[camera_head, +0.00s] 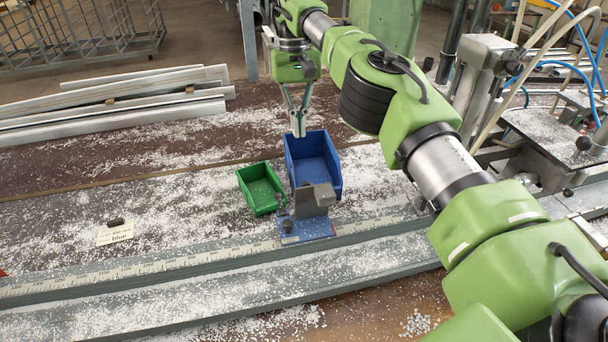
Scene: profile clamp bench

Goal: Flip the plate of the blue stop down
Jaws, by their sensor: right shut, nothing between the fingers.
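The blue stop (318,230) sits on the ruler rail (190,262) near the middle of the view. Its grey plate (321,197) stands up from the blue base, in front of the blue bin. A small dark knob (287,226) is at the base's left end. My right gripper (298,131) points down, shut and empty, at the back edge of the blue bin, behind and above the stop and apart from its plate. My left gripper is out of view.
A blue bin (306,152) and a green bin (261,187) stand right behind the stop. Aluminium profiles (110,100) lie at the back left. A clamp machine with hoses (488,75) is at right. White chips litter the bench. A small label plate (116,232) lies left.

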